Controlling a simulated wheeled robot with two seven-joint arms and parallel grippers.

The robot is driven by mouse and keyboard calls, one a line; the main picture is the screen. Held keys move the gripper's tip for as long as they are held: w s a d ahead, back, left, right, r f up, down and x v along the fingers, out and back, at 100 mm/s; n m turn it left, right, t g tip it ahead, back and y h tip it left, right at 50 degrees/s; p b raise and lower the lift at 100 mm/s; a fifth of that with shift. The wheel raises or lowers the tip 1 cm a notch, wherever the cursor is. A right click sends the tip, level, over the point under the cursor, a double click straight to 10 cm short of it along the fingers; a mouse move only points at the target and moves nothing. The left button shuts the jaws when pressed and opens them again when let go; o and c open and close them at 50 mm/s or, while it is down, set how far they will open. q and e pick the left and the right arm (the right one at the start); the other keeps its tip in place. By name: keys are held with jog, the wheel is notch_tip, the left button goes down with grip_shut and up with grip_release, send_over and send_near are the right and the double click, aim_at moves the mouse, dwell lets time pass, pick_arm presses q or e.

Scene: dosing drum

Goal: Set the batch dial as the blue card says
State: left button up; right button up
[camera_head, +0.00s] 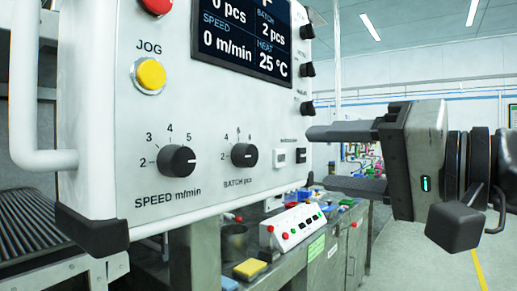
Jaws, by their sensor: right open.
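The batch dial (244,155) is a black round knob low on the white control panel (105,120), above the label "BATCH pcs". The display (245,32) reads BATCH 2 pcs. My right gripper (316,158) is open and empty, right of the panel. Its two fingers point left towards the dial's side, one above the other, apart from the dial. I cannot make out a blue card with readable text. My left gripper is not in view.
A similar speed dial (177,160) sits left of the batch dial, below a yellow JOG button (151,74). Black side knobs (307,69) stick out at the panel's right edge. A bench (290,262) stands below.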

aim_at(252, 156)
jog(key=p+x, duration=0.3)
jog(key=x, duration=0.8)
jog(key=shift+w+a, duration=0.1)
jog(key=shift+a, duration=0.05)
jog(key=shift+w+a, duration=0.3)
jog(key=shift+w, duration=0.05)
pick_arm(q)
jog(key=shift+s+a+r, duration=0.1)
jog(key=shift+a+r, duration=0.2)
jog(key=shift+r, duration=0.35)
pick_arm(e)
jog(key=c, duration=1)
